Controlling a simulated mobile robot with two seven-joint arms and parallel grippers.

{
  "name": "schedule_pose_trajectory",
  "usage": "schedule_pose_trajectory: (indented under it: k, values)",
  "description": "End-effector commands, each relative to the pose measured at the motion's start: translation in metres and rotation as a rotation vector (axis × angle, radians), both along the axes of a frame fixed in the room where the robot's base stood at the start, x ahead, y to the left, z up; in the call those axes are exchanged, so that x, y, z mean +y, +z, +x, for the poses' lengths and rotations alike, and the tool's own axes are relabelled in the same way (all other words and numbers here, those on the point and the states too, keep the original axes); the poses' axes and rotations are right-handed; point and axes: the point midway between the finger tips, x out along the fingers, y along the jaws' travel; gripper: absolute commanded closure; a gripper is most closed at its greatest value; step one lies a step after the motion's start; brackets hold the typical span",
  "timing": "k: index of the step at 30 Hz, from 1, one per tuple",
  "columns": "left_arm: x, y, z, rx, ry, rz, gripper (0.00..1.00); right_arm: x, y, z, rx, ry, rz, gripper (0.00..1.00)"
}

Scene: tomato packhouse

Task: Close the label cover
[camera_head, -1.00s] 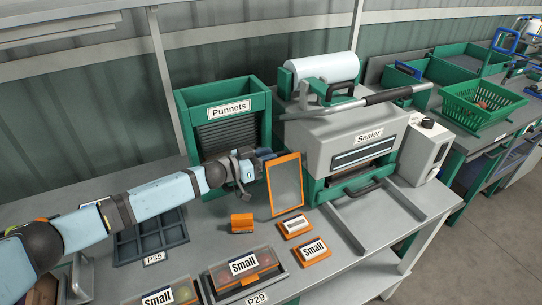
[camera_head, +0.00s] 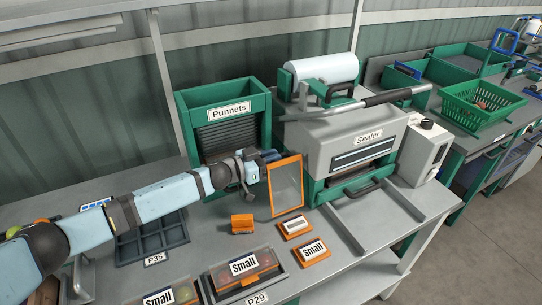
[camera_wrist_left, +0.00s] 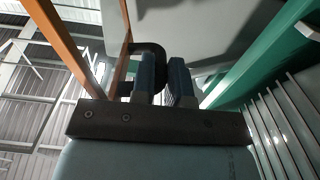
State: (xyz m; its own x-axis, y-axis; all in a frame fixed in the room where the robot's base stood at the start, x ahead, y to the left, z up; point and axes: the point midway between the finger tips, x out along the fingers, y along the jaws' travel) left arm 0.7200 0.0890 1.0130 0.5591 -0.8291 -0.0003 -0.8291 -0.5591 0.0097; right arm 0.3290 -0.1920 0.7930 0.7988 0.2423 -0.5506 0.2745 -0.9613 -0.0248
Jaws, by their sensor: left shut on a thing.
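The label cover (camera_head: 287,188) is a clear panel in an orange frame, standing nearly upright on the table in front of the sealer. My left gripper (camera_head: 268,158) is at the cover's upper left, partly behind it in the head view. In the left wrist view, my left gripper (camera_wrist_left: 168,78) is shut on a dark handle (camera_wrist_left: 146,52) beside the orange frame (camera_wrist_left: 64,42). The cover's hinge is not clearly visible. My right gripper is out of view.
The sealer (camera_head: 345,140) stands right of the cover, and the green Punnets bin (camera_head: 254,107) behind my gripper. An orange block (camera_head: 242,223) and orange-edged label pieces (camera_head: 295,227) lie in front. Clear-lidded Small punnets (camera_head: 244,268) sit nearer.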

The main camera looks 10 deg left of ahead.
Motion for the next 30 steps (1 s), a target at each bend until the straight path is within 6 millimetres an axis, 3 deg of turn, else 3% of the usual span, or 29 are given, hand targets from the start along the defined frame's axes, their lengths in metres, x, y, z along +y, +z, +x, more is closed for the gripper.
schedule_pose_trajectory:
  k: [8, 19, 30]
  values:
    - [-0.019, 0.015, -0.027, -0.148, -0.003, 0.099, 1.0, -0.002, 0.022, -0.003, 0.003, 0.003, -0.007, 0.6]
    - [-0.043, 0.018, -0.064, -0.362, -0.001, 0.243, 1.0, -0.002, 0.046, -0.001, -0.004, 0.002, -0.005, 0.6]
    - [-0.055, 0.015, -0.081, -0.365, -0.001, 0.244, 1.0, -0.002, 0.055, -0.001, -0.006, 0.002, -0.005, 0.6]
